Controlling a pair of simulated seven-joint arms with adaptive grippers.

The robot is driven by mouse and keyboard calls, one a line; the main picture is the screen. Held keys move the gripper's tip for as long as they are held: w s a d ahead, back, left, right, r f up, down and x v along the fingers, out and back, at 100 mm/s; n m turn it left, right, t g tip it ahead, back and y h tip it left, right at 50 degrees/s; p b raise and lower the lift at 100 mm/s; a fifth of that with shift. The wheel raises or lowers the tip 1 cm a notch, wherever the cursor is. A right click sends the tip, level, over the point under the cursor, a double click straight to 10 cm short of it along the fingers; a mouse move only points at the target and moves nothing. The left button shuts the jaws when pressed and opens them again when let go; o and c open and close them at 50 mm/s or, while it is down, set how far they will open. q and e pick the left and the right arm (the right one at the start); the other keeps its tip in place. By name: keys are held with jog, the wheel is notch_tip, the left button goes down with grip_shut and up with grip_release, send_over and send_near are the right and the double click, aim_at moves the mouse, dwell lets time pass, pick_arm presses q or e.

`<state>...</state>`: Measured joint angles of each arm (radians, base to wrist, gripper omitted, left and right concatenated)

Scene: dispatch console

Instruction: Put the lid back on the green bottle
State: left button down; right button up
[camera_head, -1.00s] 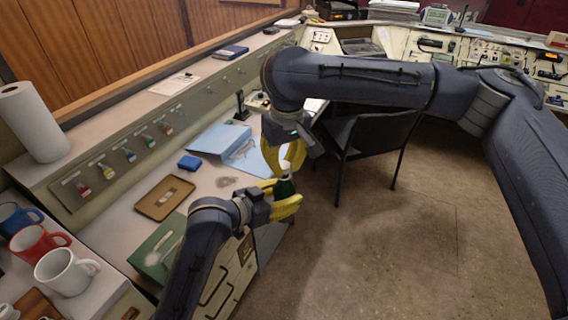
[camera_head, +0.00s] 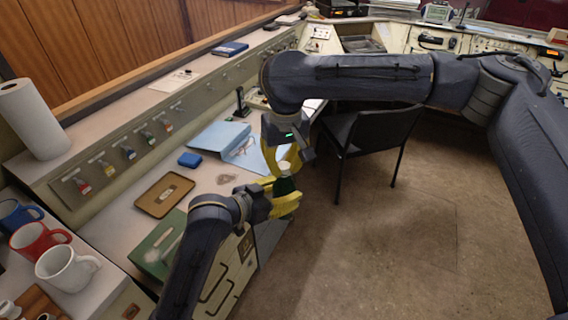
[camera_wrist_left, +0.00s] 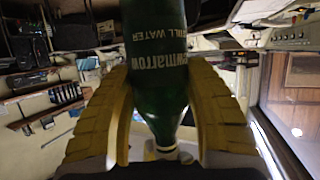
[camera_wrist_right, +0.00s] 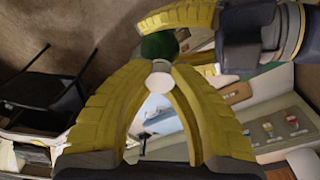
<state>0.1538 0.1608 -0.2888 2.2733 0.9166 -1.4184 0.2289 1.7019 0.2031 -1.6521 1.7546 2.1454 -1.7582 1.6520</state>
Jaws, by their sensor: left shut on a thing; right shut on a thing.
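The green bottle (camera_head: 285,186) is held by my left gripper (camera_head: 282,198), whose yellow fingers close on its sides beyond the console's edge. In the left wrist view the bottle (camera_wrist_left: 155,65) fills the middle, with its lettering upside down and its neck pointing down. My right gripper (camera_head: 287,162) is above the bottle, shut on the white lid (camera_head: 285,168). In the right wrist view the lid (camera_wrist_right: 160,86) is a pale disc between the yellow fingertips, with the green bottle just beyond. I cannot tell whether lid and bottle neck touch.
A blue folder (camera_head: 219,138), a brown tray (camera_head: 150,205) and a green board (camera_head: 150,258) lie on the console. Several mugs, including a white one (camera_head: 62,270), stand at lower left. A black chair (camera_head: 372,132) stands behind the grippers.

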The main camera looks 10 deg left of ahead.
jog(key=m, duration=0.3)
jog(key=shift+r+m, duration=0.1)
jog(key=shift+m, duration=0.3)
jog(key=m, duration=0.3)
jog(key=shift+m+h, duration=0.4)
jog(key=m, duration=0.8)
jog(key=o, duration=0.7)
jog(key=shift+h, duration=0.3)
